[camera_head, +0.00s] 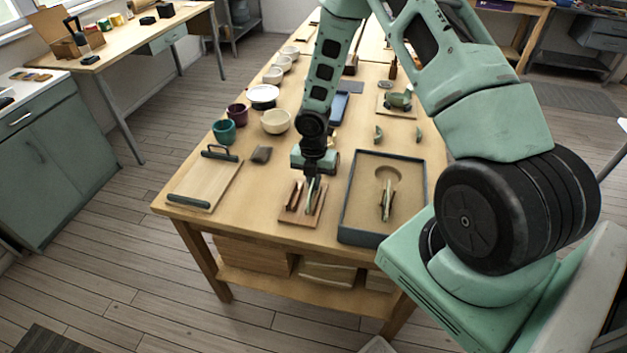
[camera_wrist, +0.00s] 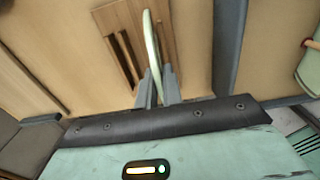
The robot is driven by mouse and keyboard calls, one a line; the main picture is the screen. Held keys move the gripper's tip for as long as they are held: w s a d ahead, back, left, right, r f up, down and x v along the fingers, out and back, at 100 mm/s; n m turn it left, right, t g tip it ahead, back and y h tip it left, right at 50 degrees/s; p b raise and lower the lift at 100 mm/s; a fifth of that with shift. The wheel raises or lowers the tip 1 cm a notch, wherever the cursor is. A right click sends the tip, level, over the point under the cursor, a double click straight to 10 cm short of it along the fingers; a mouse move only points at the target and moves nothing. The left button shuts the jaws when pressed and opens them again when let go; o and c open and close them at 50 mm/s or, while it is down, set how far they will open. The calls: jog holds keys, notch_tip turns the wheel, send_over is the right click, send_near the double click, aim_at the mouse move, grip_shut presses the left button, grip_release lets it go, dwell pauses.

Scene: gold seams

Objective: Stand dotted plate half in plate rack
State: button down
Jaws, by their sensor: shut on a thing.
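The plate rack (camera_head: 287,216) is a small wooden block with slots near the front of the table. It also shows in the wrist view (camera_wrist: 120,18), with dark slots on its left part. My gripper (camera_head: 314,180) points down over the rack and is shut on a thin pale plate half (camera_wrist: 150,42). The plate half is seen nearly edge-on, upright, over or in the right part of the rack. I cannot tell whether its lower edge is seated in a slot. No dots can be made out from this angle.
A dark-rimmed tray (camera_head: 343,222) with a upright piece inside stands close right of the rack. A wooden board with dark handles (camera_head: 212,182) lies left, beside a small dark block (camera_head: 261,155). Bowls (camera_head: 276,121) and cups (camera_head: 224,132) stand farther back left.

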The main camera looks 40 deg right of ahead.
jog(key=shift+f+b, duration=0.7)
jog(key=shift+f, duration=0.8)
dwell(2.1)
jog(key=c, duration=1)
grip_release()
jog(key=shift+r, duration=0.1)
jog(key=shift+r+p, duration=2.95)
jog(key=shift+p, duration=0.05)
jog(key=shift+a, duration=0.1)
